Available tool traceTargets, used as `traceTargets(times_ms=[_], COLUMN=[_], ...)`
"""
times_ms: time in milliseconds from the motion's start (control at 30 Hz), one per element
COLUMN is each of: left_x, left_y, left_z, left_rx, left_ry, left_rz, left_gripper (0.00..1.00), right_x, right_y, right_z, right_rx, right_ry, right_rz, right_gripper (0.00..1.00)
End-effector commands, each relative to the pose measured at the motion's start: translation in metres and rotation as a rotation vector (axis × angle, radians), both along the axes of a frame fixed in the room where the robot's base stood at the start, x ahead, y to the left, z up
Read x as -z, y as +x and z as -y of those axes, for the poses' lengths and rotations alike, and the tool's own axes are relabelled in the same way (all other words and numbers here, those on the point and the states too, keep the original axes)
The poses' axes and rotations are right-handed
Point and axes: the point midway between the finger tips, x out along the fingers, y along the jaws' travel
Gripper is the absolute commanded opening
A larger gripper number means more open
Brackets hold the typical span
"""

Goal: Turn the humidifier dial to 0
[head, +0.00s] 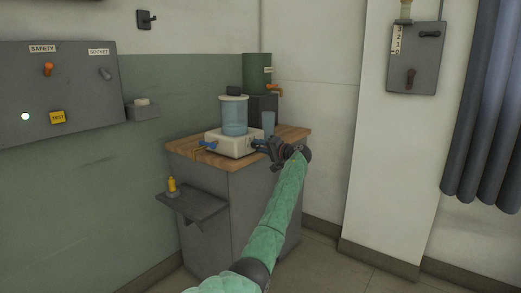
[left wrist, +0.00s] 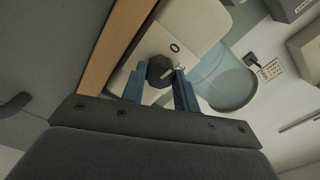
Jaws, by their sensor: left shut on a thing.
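The humidifier (head: 234,142) has a white base and a clear bluish tank (head: 234,117), and stands on a wooden-topped cabinet. My left gripper (head: 262,145) reaches the right side of the base. In the left wrist view the dark faceted dial (left wrist: 160,70) sits between the fingertips of the left gripper (left wrist: 163,80), which is shut on it. A light pointer line shows on the dial. A "0" mark (left wrist: 174,48) is printed on the white base just above the dial. The other marks cannot be made out. My right gripper is not in view.
A green dispenser (head: 257,72) with an orange tap stands behind. A small shelf (head: 192,203) with a yellow bottle (head: 172,185) is on the left. A grey panel (head: 60,95) hangs on the left wall.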

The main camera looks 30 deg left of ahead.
Motion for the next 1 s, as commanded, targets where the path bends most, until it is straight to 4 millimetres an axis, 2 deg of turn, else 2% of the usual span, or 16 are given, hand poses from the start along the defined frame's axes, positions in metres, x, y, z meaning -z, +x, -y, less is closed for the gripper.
traceTargets(times_ms=[33, 500, 1000], left_x=[0.0053, 0.0048, 0.0037], left_y=[-0.0002, -0.0002, -0.0001], left_z=[0.0003, 0.0002, 0.0002], left_rx=[-0.002, -0.002, -0.002], left_ry=[-0.004, -0.014, -0.016], left_rz=[0.009, 0.135, 0.162], left_gripper=[0.08, 0.07, 0.08], right_x=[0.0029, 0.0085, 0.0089], right_y=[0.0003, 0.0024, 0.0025], right_z=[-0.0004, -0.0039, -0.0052], right_rx=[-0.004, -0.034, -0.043], right_ry=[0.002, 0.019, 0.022], right_rz=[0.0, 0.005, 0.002], right_gripper=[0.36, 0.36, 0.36])
